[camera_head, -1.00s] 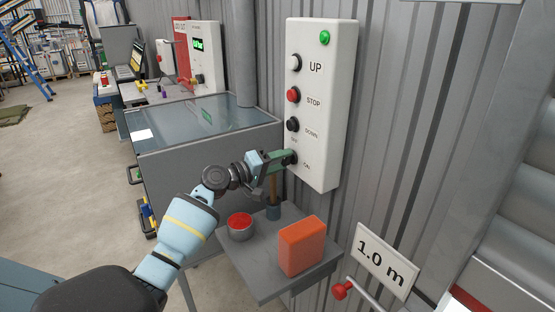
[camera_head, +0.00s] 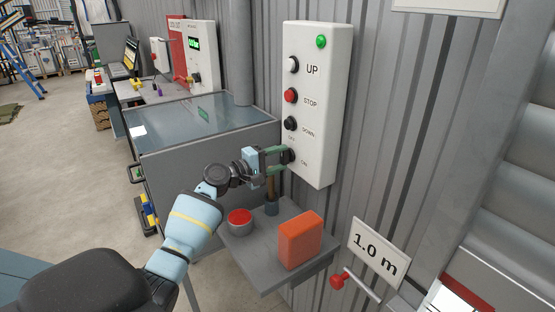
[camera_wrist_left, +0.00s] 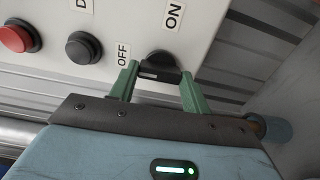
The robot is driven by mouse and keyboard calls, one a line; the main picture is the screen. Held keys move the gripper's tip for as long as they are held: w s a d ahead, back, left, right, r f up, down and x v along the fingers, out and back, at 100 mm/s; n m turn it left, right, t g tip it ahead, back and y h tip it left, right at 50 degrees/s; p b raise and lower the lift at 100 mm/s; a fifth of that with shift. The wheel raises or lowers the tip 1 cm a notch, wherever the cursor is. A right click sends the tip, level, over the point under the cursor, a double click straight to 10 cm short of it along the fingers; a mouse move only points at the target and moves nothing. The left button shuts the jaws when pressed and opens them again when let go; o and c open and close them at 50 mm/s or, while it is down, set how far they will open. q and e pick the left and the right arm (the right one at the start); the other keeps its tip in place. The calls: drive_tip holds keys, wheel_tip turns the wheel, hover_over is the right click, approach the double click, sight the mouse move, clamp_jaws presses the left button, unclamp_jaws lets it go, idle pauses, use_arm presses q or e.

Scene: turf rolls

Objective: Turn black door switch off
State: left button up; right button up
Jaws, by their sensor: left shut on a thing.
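The black door switch (camera_head: 288,156) is a rotary knob low on the white control box (camera_head: 315,60), beside the OFF and ON labels. In the left wrist view the knob (camera_wrist_left: 158,62) has a pale mark on its grip, which lies near the fingertips, and ON and OFF are readable. My left gripper (camera_head: 282,159) has its green fingers on either side of the knob and is shut on it. In the wrist view the fingers (camera_wrist_left: 158,77) flank the knob's grip. The knob's exact setting is hard to tell. My right gripper is not in view.
Above the switch are black DOWN (camera_head: 290,123), red STOP (camera_head: 290,95) and white UP (camera_head: 293,64) buttons and a green lamp (camera_head: 321,41). Below, a grey shelf (camera_head: 262,280) holds an orange block (camera_head: 300,240) and a red-topped can (camera_head: 240,221).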

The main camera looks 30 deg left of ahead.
use_arm(q)
drive_tip(key=o, duration=1)
drive_tip(key=v, duration=0.8)
